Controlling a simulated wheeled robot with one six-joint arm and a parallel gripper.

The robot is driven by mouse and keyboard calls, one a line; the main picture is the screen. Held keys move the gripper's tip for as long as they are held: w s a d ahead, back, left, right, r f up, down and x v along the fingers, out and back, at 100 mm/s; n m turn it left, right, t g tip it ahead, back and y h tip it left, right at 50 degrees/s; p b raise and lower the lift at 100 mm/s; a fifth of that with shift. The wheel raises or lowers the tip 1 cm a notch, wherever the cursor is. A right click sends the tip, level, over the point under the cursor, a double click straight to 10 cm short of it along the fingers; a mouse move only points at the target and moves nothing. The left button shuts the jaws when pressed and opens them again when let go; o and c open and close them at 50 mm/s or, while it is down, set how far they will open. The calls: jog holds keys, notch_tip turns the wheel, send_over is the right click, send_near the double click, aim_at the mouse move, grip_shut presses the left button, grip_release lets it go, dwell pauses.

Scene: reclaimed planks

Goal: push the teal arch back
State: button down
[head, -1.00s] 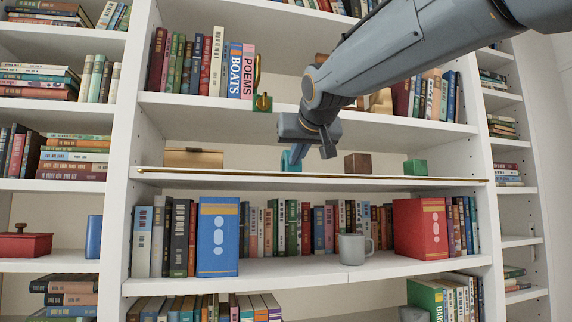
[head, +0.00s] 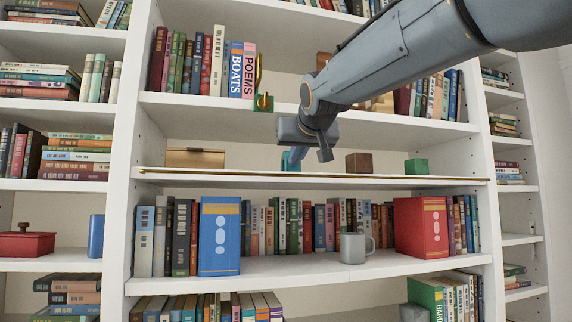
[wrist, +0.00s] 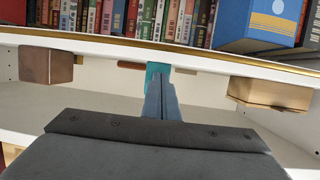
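The teal arch (head: 290,163) stands on the middle shelf behind the brass rail, partly hidden by my gripper in the head view. In the wrist view, which looks upside down, only a small teal part of it (wrist: 157,70) shows beyond the fingertips. My gripper (wrist: 154,82) has its two blue-grey fingers together, with no gap seen and nothing between them. The fingertips point at the arch and overlap it in the picture. I cannot tell whether they touch it.
A wooden box (head: 194,158) stands left of the arch. A brown block (head: 359,163) and a green block (head: 416,167) stand to its right. A brass rail (head: 240,172) runs along the shelf's front edge. The shelf above (head: 215,105) is close over my gripper.

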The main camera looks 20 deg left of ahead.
jog(key=shift+w+a+p, duration=0.45)
jog(key=shift+w+p, duration=0.1)
jog(key=shift+w, duration=0.3)
jog(key=shift+w+a+p, duration=0.45)
jog(key=shift+w+p, duration=0.05)
jog(key=shift+w, duration=0.35)
jog(key=shift+s+d+b, duration=0.5)
jog(key=shift+s+b, duration=0.15)
jog(key=shift+s, duration=0.25)
jog(key=shift+s+d+b, duration=0.45)
jog(key=shift+s+b, duration=0.15)
jog(key=shift+s, duration=0.3)
jog(key=shift+a, duration=0.1)
